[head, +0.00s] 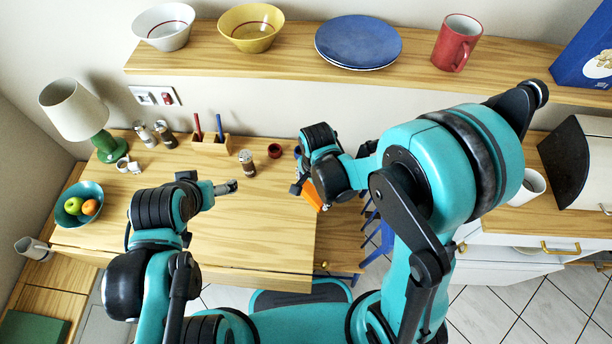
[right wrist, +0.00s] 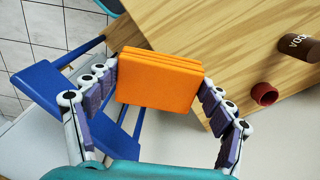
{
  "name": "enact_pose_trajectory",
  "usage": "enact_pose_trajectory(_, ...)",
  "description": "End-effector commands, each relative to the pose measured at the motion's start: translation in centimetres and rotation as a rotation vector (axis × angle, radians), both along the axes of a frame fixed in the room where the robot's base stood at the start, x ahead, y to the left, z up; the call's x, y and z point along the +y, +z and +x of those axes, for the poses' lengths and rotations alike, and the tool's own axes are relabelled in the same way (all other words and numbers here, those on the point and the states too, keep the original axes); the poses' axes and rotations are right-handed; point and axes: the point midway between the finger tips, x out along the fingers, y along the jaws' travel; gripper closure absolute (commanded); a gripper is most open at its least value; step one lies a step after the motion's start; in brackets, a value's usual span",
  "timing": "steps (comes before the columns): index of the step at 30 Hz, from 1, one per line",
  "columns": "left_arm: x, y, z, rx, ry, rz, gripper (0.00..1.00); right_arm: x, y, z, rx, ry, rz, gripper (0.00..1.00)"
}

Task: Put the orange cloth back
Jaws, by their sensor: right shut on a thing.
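The orange cloth (head: 312,194) is a thick, folded block. In the right wrist view the cloth (right wrist: 158,80) sits between the two jointed fingers of my right gripper (right wrist: 160,88), which is shut on it. In the head view my right gripper (head: 313,188) is near the table's right end, with much of the cloth hidden behind it. The cloth appears to be held in the air, near the table edge and above a blue chair (right wrist: 60,92). My left gripper (head: 226,187) is over the middle of the table; its fingers are too small to read, and I see nothing in it.
The wooden table (head: 255,220) has clear room at the front. A fruit bowl (head: 72,215) is at left. A shelf (head: 290,62) with dishes runs above.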

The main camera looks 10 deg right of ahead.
Motion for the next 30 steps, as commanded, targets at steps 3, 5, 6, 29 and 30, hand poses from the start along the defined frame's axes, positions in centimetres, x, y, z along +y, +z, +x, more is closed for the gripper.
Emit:
enact_pose_trajectory(3,0.0,-0.7,0.0,0.0,0.0,0.0,0.14,1.3,-1.3,1.2,0.0,0.006,0.0,0.46)
enact_pose_trajectory(5,0.0,-1.2,0.0,0.0,0.0,0.0,0.14,2.2,-2.2,2.2,0.0,0.005,0.0,0.46)
enact_pose_trajectory(6,0.0,-1.5,0.0,0.0,0.0,0.0,0.14,2.9,-2.8,2.9,0.0,0.005,0.0,0.46)
enact_pose_trajectory(29,0.0,-5.0,0.0,0.0,0.0,0.0,0.14,7.8,-10.8,8.4,0.0,0.002,0.0,0.46)
enact_pose_trajectory(30,0.0,-5.1,0.0,0.0,0.0,0.0,0.14,7.8,-11.0,8.3,0.0,0.002,0.0,0.46)
